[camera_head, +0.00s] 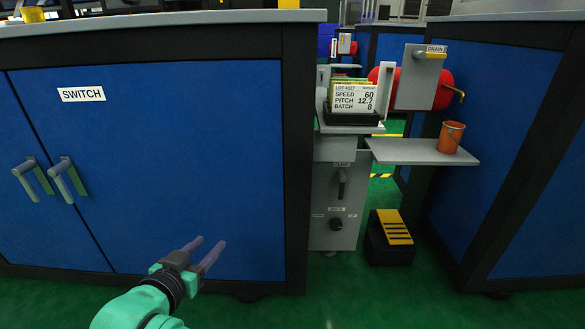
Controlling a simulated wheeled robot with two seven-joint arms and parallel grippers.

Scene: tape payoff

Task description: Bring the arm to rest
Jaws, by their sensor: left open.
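My left gripper (206,257) is in the lower left middle of the head view, on a green arm that comes in from the bottom. Its two fingers are apart with nothing between them. It is in front of the lower part of a blue cabinet (180,160) that carries a SWITCH label. I cannot tell how far its fingertips are from the cabinet face. My right gripper is not in view.
Two grey door handles (67,180) stick out at the left. A grey machine (335,190) with a lot card (352,97) stands behind the cabinet's right edge. An orange bucket (450,137) sits on a grey shelf (415,152). A black and yellow step (392,237) is on the green floor.

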